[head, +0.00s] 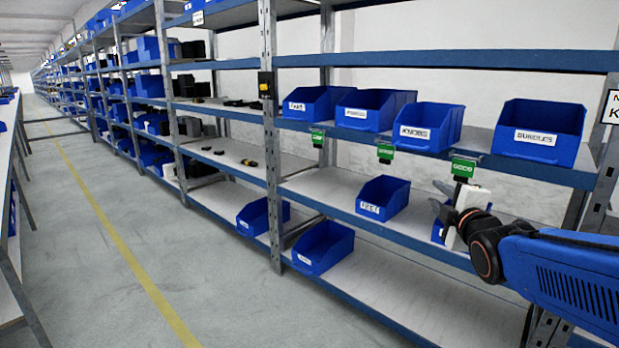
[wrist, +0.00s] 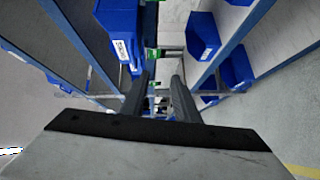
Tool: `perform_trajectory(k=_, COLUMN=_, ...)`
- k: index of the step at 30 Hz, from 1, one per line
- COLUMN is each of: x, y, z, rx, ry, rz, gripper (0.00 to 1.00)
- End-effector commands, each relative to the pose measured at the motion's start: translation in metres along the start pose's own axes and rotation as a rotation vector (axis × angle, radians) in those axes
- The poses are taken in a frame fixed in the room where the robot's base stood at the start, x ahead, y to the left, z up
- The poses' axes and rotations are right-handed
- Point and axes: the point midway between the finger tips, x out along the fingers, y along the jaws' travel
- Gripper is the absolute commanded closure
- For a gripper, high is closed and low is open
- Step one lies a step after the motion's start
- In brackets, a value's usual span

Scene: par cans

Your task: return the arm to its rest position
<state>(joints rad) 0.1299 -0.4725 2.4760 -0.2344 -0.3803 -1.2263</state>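My gripper (head: 438,198) is at the right in the head view, reaching in front of the shelf rack below the blue bin marked KNOBS (head: 427,127). Its fingers point left, along the rack. In the wrist view my gripper (wrist: 163,82) shows two dark fingers with a gap between them and nothing held. My blue arm link comes in from the right edge of the head view. A blue bin (head: 437,233) on the middle shelf is mostly hidden behind my gripper.
Labelled blue bins, including BUNDLES (head: 541,133), stand on the upper shelf. Green tags (head: 464,167) hang from its front edge. A FEET bin (head: 383,197) stands on the middle shelf. A rack upright (head: 271,150) stands left of these. The aisle floor (head: 110,240) is clear.

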Motion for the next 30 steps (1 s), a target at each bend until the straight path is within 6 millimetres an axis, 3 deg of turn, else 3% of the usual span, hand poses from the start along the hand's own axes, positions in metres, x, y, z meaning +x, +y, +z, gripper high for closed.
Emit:
perform_trajectory(k=8, x=-0.059, y=-0.076, z=0.009, rx=0.469, ry=-0.175, rz=-0.319, gripper=0.72)
perform_trajectory(k=18, x=-0.171, y=-0.165, z=0.005, rx=0.993, ry=-0.541, rz=-0.65, gripper=0.72)
perform_trajectory(k=24, x=-0.233, y=-0.197, z=-0.001, rx=1.185, ry=-0.76, rz=-0.77, gripper=0.72)
perform_trajectory(k=30, x=-0.258, y=-0.207, z=-0.003, rx=1.251, ry=-0.857, rz=-0.81, gripper=0.72)
